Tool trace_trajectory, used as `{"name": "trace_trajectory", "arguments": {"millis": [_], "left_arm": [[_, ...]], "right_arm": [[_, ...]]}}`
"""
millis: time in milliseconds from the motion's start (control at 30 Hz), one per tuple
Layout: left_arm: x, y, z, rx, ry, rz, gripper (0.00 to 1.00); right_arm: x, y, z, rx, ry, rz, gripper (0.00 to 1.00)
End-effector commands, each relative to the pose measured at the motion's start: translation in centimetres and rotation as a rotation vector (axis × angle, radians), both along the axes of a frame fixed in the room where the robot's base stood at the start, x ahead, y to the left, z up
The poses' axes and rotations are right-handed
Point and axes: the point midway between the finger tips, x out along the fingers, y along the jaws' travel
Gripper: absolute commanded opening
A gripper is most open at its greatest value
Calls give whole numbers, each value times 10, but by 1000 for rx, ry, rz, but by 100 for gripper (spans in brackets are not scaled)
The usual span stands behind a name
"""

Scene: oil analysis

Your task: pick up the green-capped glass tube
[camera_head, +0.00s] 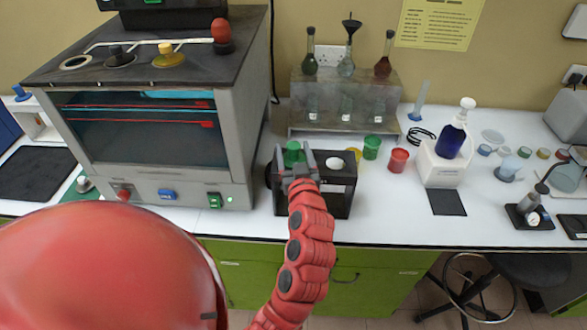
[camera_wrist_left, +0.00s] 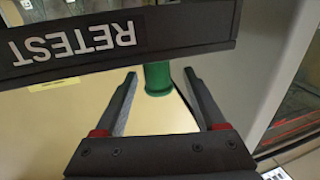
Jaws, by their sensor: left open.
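A green cap (camera_head: 292,157), apparently the top of the green-capped tube, shows between the fingers of my left gripper (camera_head: 295,152) at the black box (camera_head: 339,191). The glass below the cap is hidden in the head view. In the left wrist view a green cylinder (camera_wrist_left: 158,79) stands between the two fingertips of my left gripper (camera_wrist_left: 160,76), with a gap on each side. The gripper is open and does not hold it. The cylinder's upper end in that picture is hidden behind a dark panel marked RETEST (camera_wrist_left: 75,45). My right gripper is not in view.
A grey oven-like machine (camera_head: 245,110) stands close to the left. A white round lid (camera_head: 335,163) is on the black box. A green cup (camera_head: 371,147) and a red cup (camera_head: 398,160) stand to the right. A rack (camera_head: 340,100) with several flasks is behind.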

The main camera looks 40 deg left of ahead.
Motion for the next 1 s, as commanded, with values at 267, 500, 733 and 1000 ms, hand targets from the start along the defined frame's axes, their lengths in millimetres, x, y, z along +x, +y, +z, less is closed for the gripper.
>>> {"name": "trace_trajectory", "arguments": {"millis": [267, 500, 733, 1000], "left_arm": [[26, 25, -1, 0, 4, 3, 72], [30, 27, -3, 0, 0, 0, 72], [30, 27, -3, 0, 1, 0, 44], [30, 27, -3, 1, 1, 0, 0]], "right_arm": [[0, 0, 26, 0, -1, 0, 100], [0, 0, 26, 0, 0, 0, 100], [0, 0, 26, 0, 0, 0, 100], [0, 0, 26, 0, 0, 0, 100]]}}
